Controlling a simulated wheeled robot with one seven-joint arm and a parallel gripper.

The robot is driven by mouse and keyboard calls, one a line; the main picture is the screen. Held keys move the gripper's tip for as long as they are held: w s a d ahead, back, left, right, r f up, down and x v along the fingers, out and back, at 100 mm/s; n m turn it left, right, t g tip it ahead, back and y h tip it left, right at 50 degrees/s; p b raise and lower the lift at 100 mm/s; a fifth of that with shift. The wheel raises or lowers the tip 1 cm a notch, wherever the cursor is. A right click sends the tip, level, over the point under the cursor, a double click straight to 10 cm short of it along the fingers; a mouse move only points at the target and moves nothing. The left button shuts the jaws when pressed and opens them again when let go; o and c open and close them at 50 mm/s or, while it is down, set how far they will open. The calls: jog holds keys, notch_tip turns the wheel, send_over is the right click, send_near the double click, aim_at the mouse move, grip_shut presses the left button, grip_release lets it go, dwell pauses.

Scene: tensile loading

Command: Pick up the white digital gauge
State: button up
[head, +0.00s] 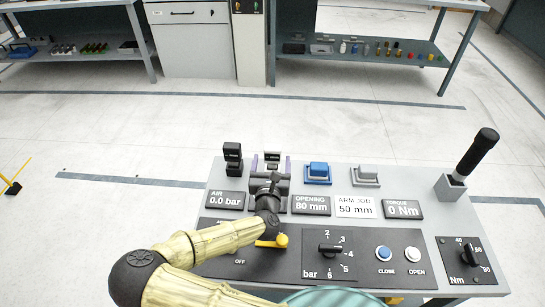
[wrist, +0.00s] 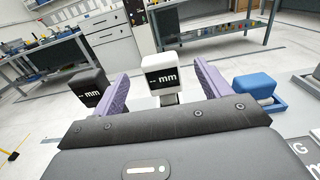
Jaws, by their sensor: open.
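The white digital gauge (wrist: 164,66) stands upright in the wrist view, with a black face reading "-- mm". It stands between the two purple fingers of my gripper (wrist: 164,80), which is open, with a gap visible on each side. In the head view the white gauge (head: 272,156) shows its top above my gripper (head: 271,168) at the back of the console; its lower part is hidden. A black digital gauge (head: 233,158) stands just to the left, outside the left finger, and also shows in the wrist view (wrist: 88,88).
A blue block in a holder (head: 318,172) and a grey one (head: 365,175) stand to the right. A black-handled tool (head: 472,158) rises at the console's right edge. Label plates, a yellow lever (head: 273,241), a knob (head: 330,249) and buttons (head: 383,253) lie in front.

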aim_at(273, 144)
jog(key=shift+w, duration=1.6)
jog(key=shift+w+d, duration=0.1)
jog(key=w+p, duration=0.1)
jog(key=w, duration=0.4)
jog(key=shift+f, duration=0.2)
jog(key=c, duration=1.2)
jog(key=shift+r, duration=0.1)
jog(key=shift+c, duration=0.2)
